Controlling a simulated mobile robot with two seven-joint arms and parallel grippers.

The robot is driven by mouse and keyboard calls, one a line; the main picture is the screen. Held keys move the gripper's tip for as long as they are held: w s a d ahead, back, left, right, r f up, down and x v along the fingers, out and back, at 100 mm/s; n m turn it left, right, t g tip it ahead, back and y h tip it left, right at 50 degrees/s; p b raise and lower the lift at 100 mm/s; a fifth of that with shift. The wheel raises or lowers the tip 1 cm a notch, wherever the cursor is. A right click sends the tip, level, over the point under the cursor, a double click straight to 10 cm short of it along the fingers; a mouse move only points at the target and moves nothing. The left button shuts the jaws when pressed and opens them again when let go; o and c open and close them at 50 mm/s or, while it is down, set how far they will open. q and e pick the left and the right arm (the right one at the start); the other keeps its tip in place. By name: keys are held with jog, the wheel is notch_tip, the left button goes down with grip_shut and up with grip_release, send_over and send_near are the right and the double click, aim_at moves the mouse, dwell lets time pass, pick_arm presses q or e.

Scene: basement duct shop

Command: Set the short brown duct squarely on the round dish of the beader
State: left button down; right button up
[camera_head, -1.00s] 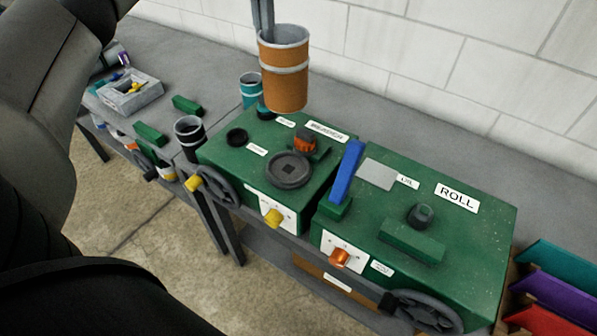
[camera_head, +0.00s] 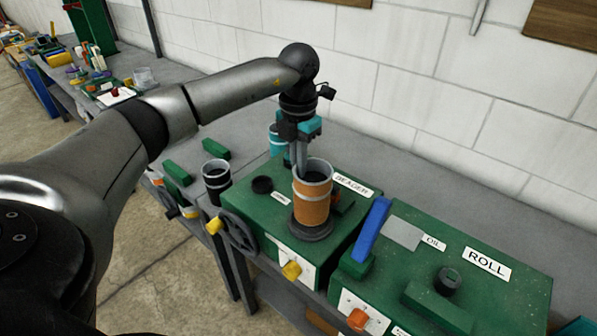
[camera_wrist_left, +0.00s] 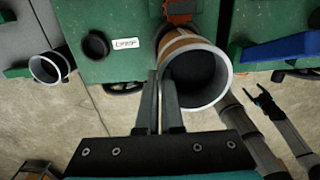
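The short brown duct (camera_head: 311,203), orange-brown with pale metal rims, stands upright over the dark round dish (camera_head: 307,232) of the green beader (camera_head: 263,212). A rim of dish shows around its base; whether the duct touches it or hangs just above is hard to tell. My left gripper (camera_head: 302,160) reaches down from above, its narrow fingers at the duct's left rim. In the left wrist view the fingers (camera_wrist_left: 160,105) lie either side of the duct wall (camera_wrist_left: 197,73), closed on it. My right gripper (camera_wrist_left: 258,96) shows small at lower right, fingers apart, empty.
A blue lever (camera_head: 370,228) and the green ROLL machine (camera_head: 460,285) stand just right of the beader. Bare grey bench (camera_head: 420,180) lies behind the machines.

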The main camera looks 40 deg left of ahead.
pick_arm(q)
notch_tip(320, 180, down, 3)
jog(key=shift+r, duration=0.1)
jog(key=c, duration=1.1)
grip_release()
